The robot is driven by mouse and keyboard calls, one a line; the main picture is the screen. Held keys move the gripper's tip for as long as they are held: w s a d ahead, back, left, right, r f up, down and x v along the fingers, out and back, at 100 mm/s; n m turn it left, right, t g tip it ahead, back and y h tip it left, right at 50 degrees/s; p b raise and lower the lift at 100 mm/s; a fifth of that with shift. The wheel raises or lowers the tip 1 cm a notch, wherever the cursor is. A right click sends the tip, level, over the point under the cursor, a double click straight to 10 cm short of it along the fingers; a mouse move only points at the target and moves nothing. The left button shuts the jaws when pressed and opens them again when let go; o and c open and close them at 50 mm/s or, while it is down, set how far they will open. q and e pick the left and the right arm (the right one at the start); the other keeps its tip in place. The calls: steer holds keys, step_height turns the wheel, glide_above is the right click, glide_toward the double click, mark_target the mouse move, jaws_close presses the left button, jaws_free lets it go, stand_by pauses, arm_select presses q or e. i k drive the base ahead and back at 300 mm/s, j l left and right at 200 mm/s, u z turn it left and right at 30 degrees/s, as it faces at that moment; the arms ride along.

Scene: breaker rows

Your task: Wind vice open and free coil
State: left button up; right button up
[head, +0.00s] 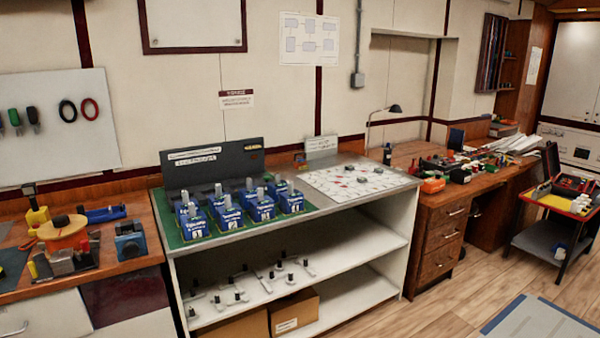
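A small blue block-like device (130,242), which looks like a vice, stands on the wooden bench at the left. To its left is an orange piece with a round tan top (63,225); it may be the coil, but I cannot tell for sure. I cannot make out whether the vice's jaws are open or what is between them. Neither of my grippers is in view.
A blue tool (102,213) and a yellow item (37,218) crowd the left bench (148,212). Blue breaker boxes (228,216) stand in rows on a white shelf unit (345,240). A cluttered desk (440,210) and cart (545,240) are right.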

mark_target(128, 226)
steer(key=j+z, duration=0.15)
steer(key=j, duration=0.4)
steer(key=j+z, duration=0.15)
steer(key=j, duration=0.4)
steer(key=j+z, duration=0.2)
steer(key=j, duration=0.4)
steer(key=j+z, duration=0.15)
steer(key=j, duration=0.4)
steer(key=k+j+z, duration=0.15)
steer(key=j, duration=0.4)
steer(key=j+z, duration=0.15)
steer(key=j, duration=0.4)
steer(key=k, duration=0.05)
